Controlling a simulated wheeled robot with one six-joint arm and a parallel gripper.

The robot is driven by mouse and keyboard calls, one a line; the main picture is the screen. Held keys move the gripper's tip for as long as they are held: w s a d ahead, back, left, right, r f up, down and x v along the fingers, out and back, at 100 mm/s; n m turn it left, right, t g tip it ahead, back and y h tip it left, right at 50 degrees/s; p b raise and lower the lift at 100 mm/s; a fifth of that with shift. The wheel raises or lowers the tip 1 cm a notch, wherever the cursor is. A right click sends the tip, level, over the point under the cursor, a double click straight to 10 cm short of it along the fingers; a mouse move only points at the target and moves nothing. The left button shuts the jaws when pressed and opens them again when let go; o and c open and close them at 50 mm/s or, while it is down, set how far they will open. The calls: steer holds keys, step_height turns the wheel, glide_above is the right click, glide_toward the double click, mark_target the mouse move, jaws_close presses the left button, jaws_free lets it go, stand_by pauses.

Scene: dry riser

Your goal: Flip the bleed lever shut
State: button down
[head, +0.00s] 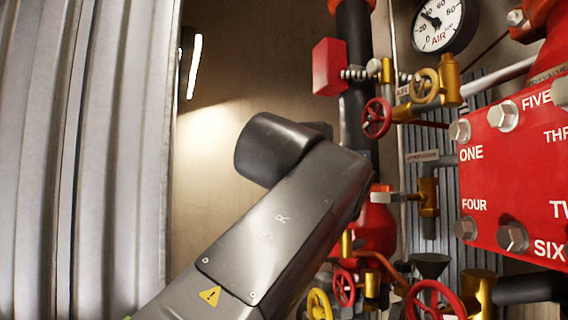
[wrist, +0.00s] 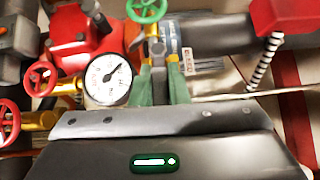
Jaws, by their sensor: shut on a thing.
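My gripper (wrist: 161,86) shows in the wrist view with two green fingers pointing away from the camera. They are shut on a small, narrow grey piece (wrist: 158,60), which looks like the bleed lever. The fingers hide most of it, and its angle is hard to tell. A brass valve body with a green handwheel (wrist: 147,9) is just beyond the fingertips. In the head view my own arm hides the gripper and the lever.
A white-faced gauge (wrist: 107,79) is close to the left of my fingers. Red handwheels (head: 376,118), brass valves and a dark vertical pipe (head: 355,30) crowd the wall. A red bolted plate (head: 515,175) is at the right. A corrugated metal panel (head: 85,150) stands at the left.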

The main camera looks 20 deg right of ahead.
steer(key=shift+r, duration=0.25)
stand_by(0.4)
steer(key=c, duration=1.4)
jaws_free()
steer(key=shift+f, duration=0.1)
steer(key=b+v, duration=0.4)
steer(key=v, duration=0.9)
steer(key=shift+s+a+r, duration=0.25)
steer(key=shift+r, duration=0.05)
